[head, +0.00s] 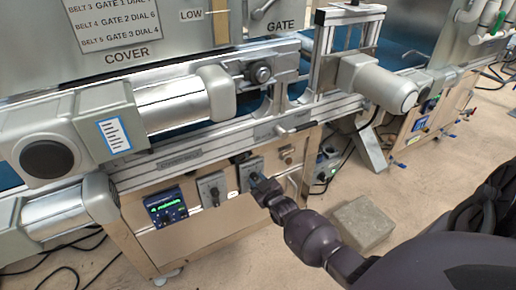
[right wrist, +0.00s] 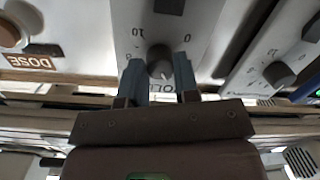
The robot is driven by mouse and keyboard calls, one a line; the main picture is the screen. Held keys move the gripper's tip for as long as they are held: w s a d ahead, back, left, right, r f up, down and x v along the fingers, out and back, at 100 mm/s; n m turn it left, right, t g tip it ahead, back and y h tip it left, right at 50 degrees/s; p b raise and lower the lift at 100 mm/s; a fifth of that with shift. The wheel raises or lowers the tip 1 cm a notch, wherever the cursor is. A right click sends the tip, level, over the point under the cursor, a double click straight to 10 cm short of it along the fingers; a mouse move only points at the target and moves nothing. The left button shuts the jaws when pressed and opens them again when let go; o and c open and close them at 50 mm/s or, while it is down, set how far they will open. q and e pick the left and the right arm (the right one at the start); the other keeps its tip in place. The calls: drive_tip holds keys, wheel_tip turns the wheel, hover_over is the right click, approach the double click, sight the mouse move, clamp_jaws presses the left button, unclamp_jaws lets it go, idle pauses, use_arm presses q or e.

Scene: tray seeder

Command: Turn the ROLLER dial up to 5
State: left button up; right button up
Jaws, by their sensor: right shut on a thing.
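The ROLLER dial (right wrist: 159,58) is a dark round knob on a pale grey plate in the right wrist view. The numbers 10 and 0 show around it, and part of its label shows between my fingers. My right gripper (right wrist: 159,78) has one blue-grey finger on each side of the knob and is shut on it. The knob's pointer is not clear. In the head view my right gripper (head: 262,188) is at the dial plate (head: 248,168) on the machine's lower front panel, and hides the knob. My left gripper is not in view.
A second dial plate (head: 212,188) and a dark display unit (head: 165,206) are to the left. A label reading DOSE (right wrist: 30,62) is beside a knob (right wrist: 12,34) in the wrist view. A grey block (head: 363,222) lies on the floor. A lever (head: 296,130) juts out above the plates.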

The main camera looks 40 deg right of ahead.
drive_tip(key=m, duration=0.3)
drive_tip(key=shift+d, duration=0.1)
drive_tip(key=shift+m+y, duration=0.3)
drive_tip(key=shift+m, duration=0.9)
drive_tip(key=shift+t, duration=0.3)
drive_tip(key=o, duration=0.9)
drive_tip(key=shift+w, duration=0.1)
drive_tip(key=shift+o, duration=0.2)
